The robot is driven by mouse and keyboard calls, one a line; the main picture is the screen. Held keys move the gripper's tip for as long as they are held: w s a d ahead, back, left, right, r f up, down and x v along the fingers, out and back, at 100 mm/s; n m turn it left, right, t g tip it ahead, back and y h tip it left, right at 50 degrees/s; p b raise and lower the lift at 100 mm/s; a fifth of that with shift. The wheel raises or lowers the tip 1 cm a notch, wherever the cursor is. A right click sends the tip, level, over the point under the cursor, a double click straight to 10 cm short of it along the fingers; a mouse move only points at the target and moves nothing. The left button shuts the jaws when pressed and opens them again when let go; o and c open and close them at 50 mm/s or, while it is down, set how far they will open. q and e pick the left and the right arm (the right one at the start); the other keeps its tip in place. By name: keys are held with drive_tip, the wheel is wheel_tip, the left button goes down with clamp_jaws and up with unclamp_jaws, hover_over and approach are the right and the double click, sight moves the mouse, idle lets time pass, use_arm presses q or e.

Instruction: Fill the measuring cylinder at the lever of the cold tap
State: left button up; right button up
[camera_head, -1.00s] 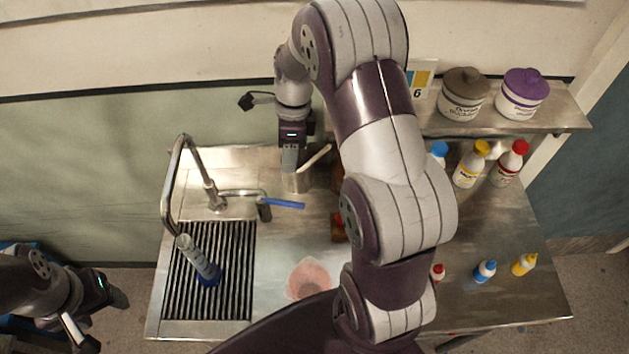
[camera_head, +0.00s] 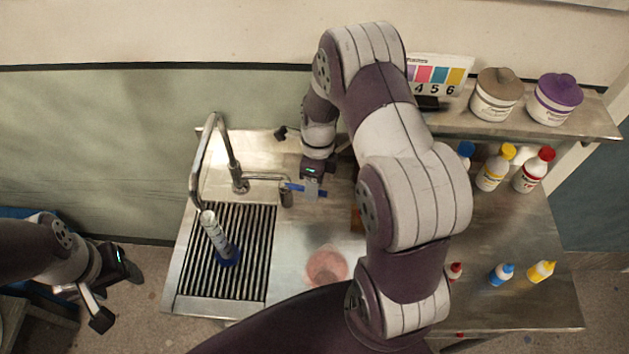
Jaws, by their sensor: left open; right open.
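The measuring cylinder (camera_head: 217,236), clear with a blue base, stands on the slatted drain under the spout of the tap (camera_head: 232,160). Its mouth is close below the spout end; whether water is in it cannot be told. The tap's blue lever (camera_head: 294,187) points right from the end of a side pipe. My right gripper (camera_head: 313,192) is open, pointing down at the lever's free end; whether it touches the lever is unclear. My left gripper (camera_head: 119,297) is open and empty, left of the sink bench.
A pink translucent round dish (camera_head: 327,267) lies on the steel bench. Bottles with yellow (camera_head: 495,168) and red (camera_head: 534,170) caps stand at right, below a shelf with two lidded jars (camera_head: 496,95). My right arm hides the bench's middle.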

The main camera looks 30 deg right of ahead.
drive_tip(key=shift+d, duration=0.1)
drive_tip(key=shift+d, duration=0.1)
drive_tip(key=shift+c, duration=1.2)
clamp_jaws()
drive_tip(key=shift+w+d+n, duration=0.25)
drive_tip(key=shift+w+n, duration=0.1)
drive_tip(key=shift+n, duration=0.35)
drive_tip(key=shift+o, duration=1.2)
unclamp_jaws()
drive_tip(key=shift+a, duration=0.1)
